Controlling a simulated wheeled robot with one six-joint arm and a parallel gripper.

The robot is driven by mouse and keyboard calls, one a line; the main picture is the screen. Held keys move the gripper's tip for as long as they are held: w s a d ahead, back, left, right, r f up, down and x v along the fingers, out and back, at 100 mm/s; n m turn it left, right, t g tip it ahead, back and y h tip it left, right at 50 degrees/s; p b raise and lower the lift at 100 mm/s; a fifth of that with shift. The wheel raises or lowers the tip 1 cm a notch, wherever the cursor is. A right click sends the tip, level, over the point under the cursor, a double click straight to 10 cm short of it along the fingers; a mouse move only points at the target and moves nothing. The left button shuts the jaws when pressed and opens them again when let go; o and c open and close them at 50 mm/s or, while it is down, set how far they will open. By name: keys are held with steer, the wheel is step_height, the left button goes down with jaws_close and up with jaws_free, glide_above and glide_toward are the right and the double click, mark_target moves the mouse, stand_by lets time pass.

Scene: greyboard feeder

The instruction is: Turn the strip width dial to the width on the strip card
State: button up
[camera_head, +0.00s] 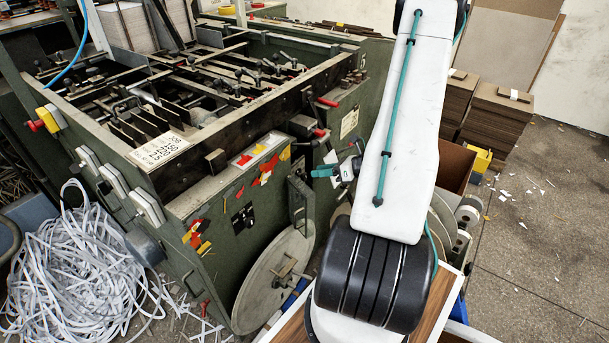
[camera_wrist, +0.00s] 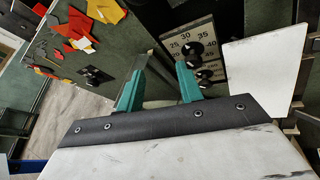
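The dial panel (camera_wrist: 176,29) is in the upper middle of the wrist view, with the numbers 25, 30, 35, 40 and 45 readable on a pale scale. Black round knobs (camera_wrist: 192,49) sit on it; which number the dial points to is not clear. My gripper (camera_wrist: 160,68) has two teal fingers standing apart with nothing between them, left of and in front of the knobs. It also shows in the head view (camera_head: 337,162), beside the green machine. I cannot tell which card is the strip card; a card with handwritten lines (camera_head: 159,150) lies on the machine, its writing unreadable.
The green machine (camera_head: 220,240) fills the left and middle of the head view, with a large grey disc (camera_head: 272,281) on its side. A blank white plate (camera_wrist: 263,62) stands right of the dial. Loose white strips (camera_head: 75,270) lie at lower left. Stacked board (camera_head: 498,120) stands behind.

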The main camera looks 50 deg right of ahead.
mark_target(306, 178)
steer(key=d+f+m, duration=0.1)
steer(key=s+d+f+m+h, duration=0.1)
steer(key=f, duration=0.1)
steer(key=d+f+m+t+h, duration=0.1)
steer(key=shift+s+f, duration=0.25)
steer(key=shift+s, duration=0.1)
steer(key=x, duration=0.7)
steer(key=shift+w+f, duration=0.2)
steer(key=shift+w, duration=0.1)
steer(key=c, duration=0.7)
